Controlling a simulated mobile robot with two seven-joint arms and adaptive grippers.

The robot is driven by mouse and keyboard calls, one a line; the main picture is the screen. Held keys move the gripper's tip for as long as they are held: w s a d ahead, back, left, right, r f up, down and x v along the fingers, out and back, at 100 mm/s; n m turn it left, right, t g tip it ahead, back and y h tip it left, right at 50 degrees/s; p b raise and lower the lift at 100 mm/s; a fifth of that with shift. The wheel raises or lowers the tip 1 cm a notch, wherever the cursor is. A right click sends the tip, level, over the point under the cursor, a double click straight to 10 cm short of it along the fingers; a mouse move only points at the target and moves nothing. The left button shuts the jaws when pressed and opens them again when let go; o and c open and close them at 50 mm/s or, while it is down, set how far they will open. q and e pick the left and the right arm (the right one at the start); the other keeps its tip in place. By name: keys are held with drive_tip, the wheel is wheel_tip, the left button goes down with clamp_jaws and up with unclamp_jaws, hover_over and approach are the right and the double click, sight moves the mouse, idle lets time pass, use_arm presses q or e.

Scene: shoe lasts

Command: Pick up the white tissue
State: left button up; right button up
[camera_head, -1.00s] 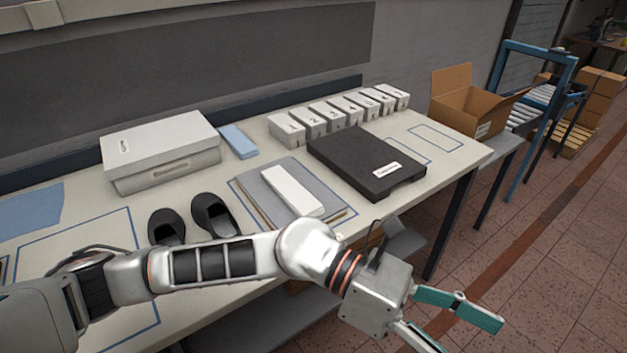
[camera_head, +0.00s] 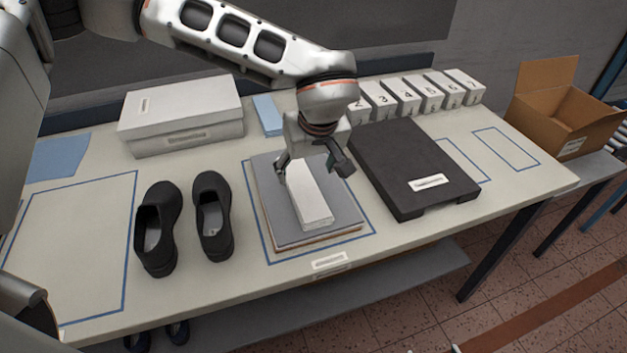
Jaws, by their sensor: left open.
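The white tissue (camera_head: 309,200) looks like a long, narrow white block. It lies on a stack of grey sheets (camera_head: 345,213) inside a blue outline on the table. My left gripper (camera_head: 312,170) points down over the far end of the tissue, open, with one finger on each side. I cannot tell whether the fingers touch it. The gripper body hides the tissue's far end. My right gripper is not in view.
Black shoes (camera_head: 213,218) stand left of the stack. A dark flat case (camera_head: 410,165) lies close on the right. A white box (camera_head: 184,117), a blue pad (camera_head: 268,115) and numbered white boxes (camera_head: 405,99) stand behind. An open cardboard box (camera_head: 565,122) is at right.

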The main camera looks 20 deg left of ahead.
sight(302, 185)
use_arm(q)
drive_tip(key=shift+w+a, duration=0.25)
drive_tip(key=shift+a, duration=0.05)
drive_tip(key=x, duration=0.2)
drive_tip(key=shift+a+f, duration=0.15)
drive_tip(key=shift+f, duration=0.1)
drive_tip(key=x, duration=0.4)
drive_tip(key=shift+w+f, duration=0.15)
drive_tip(key=shift+f, duration=0.25)
drive_tip(key=c, duration=0.8)
